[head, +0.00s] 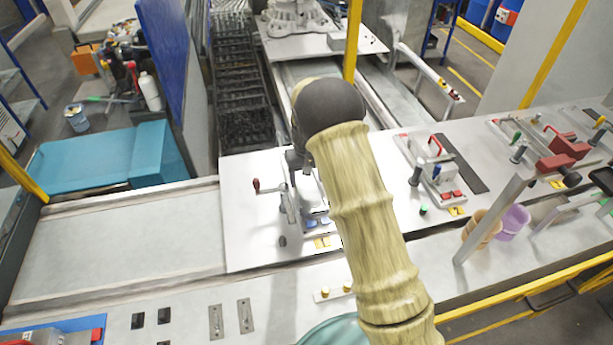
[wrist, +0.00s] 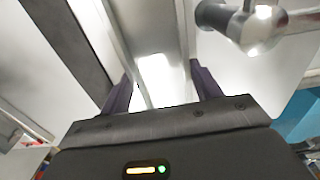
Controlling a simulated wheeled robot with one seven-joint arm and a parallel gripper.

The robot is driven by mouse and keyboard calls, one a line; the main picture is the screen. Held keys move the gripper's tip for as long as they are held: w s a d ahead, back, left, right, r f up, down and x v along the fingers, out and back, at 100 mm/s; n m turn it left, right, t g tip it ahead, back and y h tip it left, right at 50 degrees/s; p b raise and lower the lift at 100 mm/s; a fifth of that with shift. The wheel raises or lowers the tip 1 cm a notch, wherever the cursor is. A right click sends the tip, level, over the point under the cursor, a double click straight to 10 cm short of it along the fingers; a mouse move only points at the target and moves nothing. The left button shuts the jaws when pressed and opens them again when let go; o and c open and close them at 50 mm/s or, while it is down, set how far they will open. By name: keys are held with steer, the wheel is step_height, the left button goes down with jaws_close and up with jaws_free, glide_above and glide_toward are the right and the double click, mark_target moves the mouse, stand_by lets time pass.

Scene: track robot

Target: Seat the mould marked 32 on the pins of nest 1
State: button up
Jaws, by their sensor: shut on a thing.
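My gripper (wrist: 160,85) shows in the wrist view with its two dark fingers on either side of a long grey metal piece (wrist: 150,35), and it is shut on this piece. No number is readable on it, so I cannot tell whether it is the mould marked 32. In the head view my arm hides most of the gripper and part of a fixture (head: 312,212) on the white bench. The fixture has a dark red lever knob (head: 257,186), blue buttons and yellow tags (head: 322,242). I cannot tell which nest it is; its pins are hidden.
A second fixture (head: 440,170) with a red handle stands to the right, and a red clamp (head: 562,158) farther right. Orange and purple cups (head: 513,222) stand near the front rail. A metal rounded part (wrist: 240,22) is close at upper right in the wrist view. The left bench is clear.

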steer(key=shift+f, duration=0.35)
stand_by(0.4)
steer(key=o, duration=1.7)
steer(key=shift+o, duration=0.3)
steer(key=shift+f, duration=0.1)
step_height(320, 180, up, 18)
steer(key=b, duration=0.4)
steer(key=shift+f+b, duration=0.2)
steer(key=shift+b, duration=0.2)
steer(key=shift+d, duration=0.1)
